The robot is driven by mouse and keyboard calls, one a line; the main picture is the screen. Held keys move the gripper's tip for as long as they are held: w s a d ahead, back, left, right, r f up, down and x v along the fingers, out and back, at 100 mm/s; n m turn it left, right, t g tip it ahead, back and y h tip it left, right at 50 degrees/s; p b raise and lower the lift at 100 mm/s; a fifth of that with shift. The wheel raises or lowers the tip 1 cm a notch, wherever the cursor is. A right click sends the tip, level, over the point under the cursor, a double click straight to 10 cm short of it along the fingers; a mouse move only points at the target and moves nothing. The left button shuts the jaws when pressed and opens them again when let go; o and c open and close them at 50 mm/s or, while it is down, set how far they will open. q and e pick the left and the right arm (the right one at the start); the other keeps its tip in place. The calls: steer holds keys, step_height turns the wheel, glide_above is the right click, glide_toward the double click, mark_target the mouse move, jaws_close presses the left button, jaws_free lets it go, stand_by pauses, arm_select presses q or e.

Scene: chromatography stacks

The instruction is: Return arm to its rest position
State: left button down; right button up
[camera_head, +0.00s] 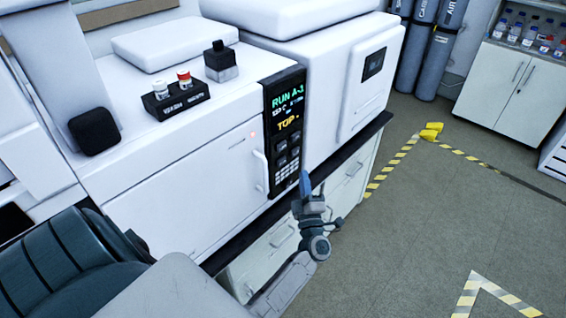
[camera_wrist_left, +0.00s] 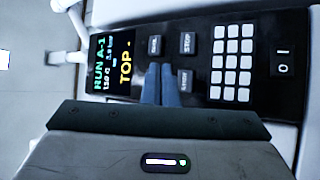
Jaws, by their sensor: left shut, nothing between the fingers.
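My left gripper (camera_head: 305,180) is shut and empty, with its blue fingers held together. In the head view it shows in front of the instrument, just right of the keypad on the black control panel (camera_head: 278,150). In the left wrist view the fingertips (camera_wrist_left: 161,72) overlap the panel (camera_wrist_left: 205,95) near its round-cornered buttons and partly cover the lowest one. I cannot tell whether they touch it. The panel's display (camera_head: 287,100) reads "RUN A-1" and "TOP". My right gripper is not in view.
The white instrument (camera_head: 190,190) has a door handle (camera_head: 260,171) left of the panel and stands on a dark-topped bench with drawers (camera_head: 349,185). A small vial rack (camera_head: 176,99) sits on its top. Open floor (camera_head: 430,220) with striped tape lies to the right.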

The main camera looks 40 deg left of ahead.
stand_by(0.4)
arm_select(q)
steer(key=shift+f, duration=0.1)
steer(key=s+d+f+m+t+h+b, duration=0.1)
steer(key=d+f+m+h, duration=0.1)
steer(key=f+m+h, duration=0.65)
steer(key=s+d+f+m+h, duration=0.2)
steer(key=d+f+m+h, duration=0.15)
steer(key=f, duration=1.05)
steer(key=s+f+m+g+h, duration=0.1)
steer(key=s+f+m+g, duration=0.15)
steer(key=s+f, duration=0.4)
steer(key=s+f+m+g+h, duration=0.2)
steer(key=s+f+m, duration=0.1)
steer(key=f, duration=0.7)
steer(key=s+f+m+g, duration=0.2)
steer(key=s+f, duration=0.4)
steer(key=s, duration=0.6)
steer(key=s+a+f+m+g+b, duration=0.1)
steer(key=s+f+g, duration=0.4)
steer(key=s, duration=0.8)
steer(key=s+a+f+m+g+b, duration=0.1)
steer(key=s+f+m+g, duration=0.2)
steer(key=s+f, duration=0.6)
steer(key=s+g, duration=0.1)
steer(key=s, duration=0.2)
steer(key=shift+s+a+f+h, duration=0.15)
steer(key=shift+a+f+h, duration=0.05)
steer(key=shift+h, duration=0.2)
